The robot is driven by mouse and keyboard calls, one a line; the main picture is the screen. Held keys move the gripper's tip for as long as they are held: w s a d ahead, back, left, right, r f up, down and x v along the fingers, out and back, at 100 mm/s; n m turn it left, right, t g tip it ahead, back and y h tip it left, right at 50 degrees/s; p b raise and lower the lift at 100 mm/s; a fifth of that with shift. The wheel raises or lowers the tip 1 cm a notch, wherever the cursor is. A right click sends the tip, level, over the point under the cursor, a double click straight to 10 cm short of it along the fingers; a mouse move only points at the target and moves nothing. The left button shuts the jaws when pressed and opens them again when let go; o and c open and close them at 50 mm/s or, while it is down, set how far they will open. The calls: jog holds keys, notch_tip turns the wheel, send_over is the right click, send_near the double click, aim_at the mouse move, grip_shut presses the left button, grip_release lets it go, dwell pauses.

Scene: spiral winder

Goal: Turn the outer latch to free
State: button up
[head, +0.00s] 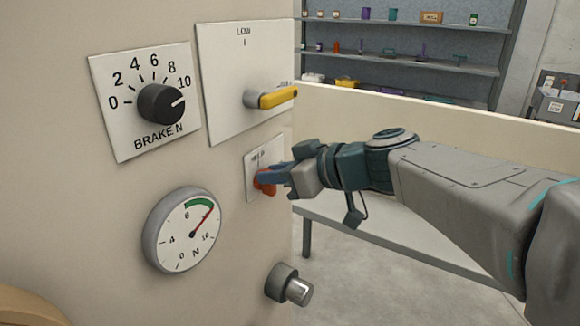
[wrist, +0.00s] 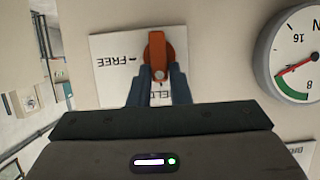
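The outer latch is an orange lever on a small white label plate on the wall panel, seen in the head view (head: 264,184) and near the top middle of the wrist view (wrist: 158,47). The plate (wrist: 112,48) reads FREE with a mark; a second word, probably HELD, is partly covered by the fingers. In the wrist view the lever lies along the picture's vertical, not toward FREE. My gripper (wrist: 160,75) has its two blue fingers against both sides of the lever, and appears shut on it. In the head view my gripper (head: 272,176) hides part of the latch.
A yellow lever (head: 276,98) sits just above the latch. The black brake knob (head: 161,104) and a round gauge (head: 184,230) are to the left. A metal-tipped knob (head: 289,285) sticks out below. Shelves (head: 405,60) stand behind a low wall.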

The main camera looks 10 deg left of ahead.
grip_shut()
jog(key=shift+w+d+f+m+g+y+b, duration=0.15)
jog(key=shift+w+f+m+g+y+b, duration=0.25)
jog(key=shift+m+g+y+b, duration=1.3)
jog(key=shift+w+d+f+m+g+y+b, duration=0.15)
jog(key=shift+w+f+m+b, duration=0.6)
jog(key=shift+m, duration=2)
jog(key=shift+w+d+f+m+g+y+b, duration=0.15)
jog(key=shift+m+g+y+b, duration=0.7)
jog(key=shift+m+b, duration=1.15)
jog(key=shift+s+m+p, duration=0.1)
jog(key=shift+m+p, duration=0.2)
jog(key=shift+m, duration=0.05)
jog(key=o, duration=0.6)
grip_release()
jog(key=shift+c, duration=0.2)
